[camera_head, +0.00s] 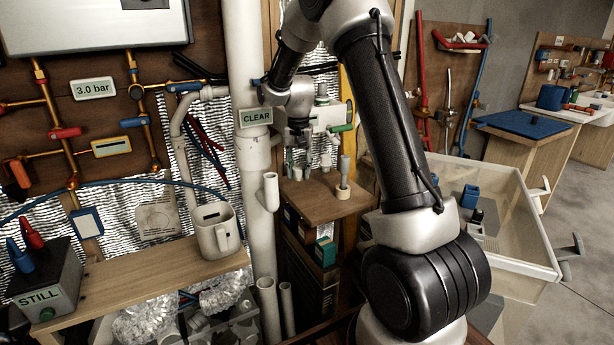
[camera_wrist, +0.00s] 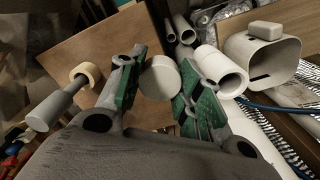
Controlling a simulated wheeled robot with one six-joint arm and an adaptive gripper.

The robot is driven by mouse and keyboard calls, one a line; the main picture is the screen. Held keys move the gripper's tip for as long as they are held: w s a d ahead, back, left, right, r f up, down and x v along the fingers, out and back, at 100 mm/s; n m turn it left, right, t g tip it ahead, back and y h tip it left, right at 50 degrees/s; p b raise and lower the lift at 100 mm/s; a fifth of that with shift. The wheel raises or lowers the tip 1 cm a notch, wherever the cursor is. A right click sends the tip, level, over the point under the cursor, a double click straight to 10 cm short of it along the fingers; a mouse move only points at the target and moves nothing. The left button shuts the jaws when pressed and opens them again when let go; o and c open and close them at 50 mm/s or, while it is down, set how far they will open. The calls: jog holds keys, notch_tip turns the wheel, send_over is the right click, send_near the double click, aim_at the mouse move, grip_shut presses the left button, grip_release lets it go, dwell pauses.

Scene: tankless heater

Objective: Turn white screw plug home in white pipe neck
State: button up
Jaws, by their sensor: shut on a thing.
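My gripper (camera_wrist: 158,76) is shut on the white screw plug (camera_wrist: 160,84), whose round pale end shows between the green-padded fingers in the wrist view. The white pipe neck (camera_wrist: 232,84) is an open round mouth just right of the fingers there, apart from the plug. In the head view the neck (camera_head: 271,190) is a short, upward-tilted branch on the tall white pipe. My gripper (camera_head: 299,158) hangs above the small wooden shelf, to the right of and higher in the picture than the neck. The plug is too small to make out there, and its thread is hidden.
The wooden shelf (camera_head: 320,205) bears a grey-handled tool (camera_head: 345,170) in a tan ring. The tall white pipe (camera_head: 245,70) carries a CLEAR sign (camera_head: 255,117). A translucent bin (camera_head: 520,235) is at right.

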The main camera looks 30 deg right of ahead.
jog(key=w+a+r+n, duration=0.4)
jog(key=a+r, duration=0.3)
jog(key=a, duration=0.1)
jog(key=shift+w+n, duration=0.25)
jog(key=shift+n, duration=0.05)
send_over(272, 184)
jog(key=w, duration=0.2)
jog(key=shift+d+f, duration=0.15)
jog(key=shift+f, duration=2.5)
jog(key=shift+f, duration=0.85)
